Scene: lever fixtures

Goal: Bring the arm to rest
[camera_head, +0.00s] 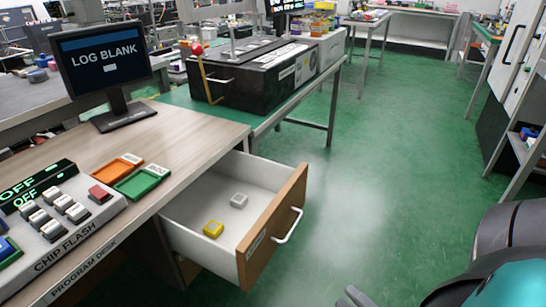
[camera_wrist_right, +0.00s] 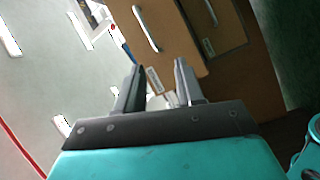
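My right gripper (camera_head: 355,297) shows only as grey fingertips at the bottom edge of the head view, with my teal and grey right arm (camera_head: 505,262) at the lower right. It is in front of the open drawer (camera_head: 270,232) and apart from its handle (camera_head: 289,226). In the right wrist view the two fingers of the right gripper (camera_wrist_right: 158,72) stand apart with nothing held between them. The wooden drawer front and a pale handle (camera_wrist_right: 146,28) show beyond the fingers. My left gripper is not in view.
The open drawer juts from the program desk (camera_head: 185,133) and holds a yellow block (camera_head: 213,229) and a white block (camera_head: 239,201). The desk carries a LOG BLANK monitor (camera_head: 103,58), orange tray (camera_head: 118,167), green tray (camera_head: 142,182) and CHIP FLASH panel (camera_head: 62,222). Green floor (camera_head: 400,160) is clear.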

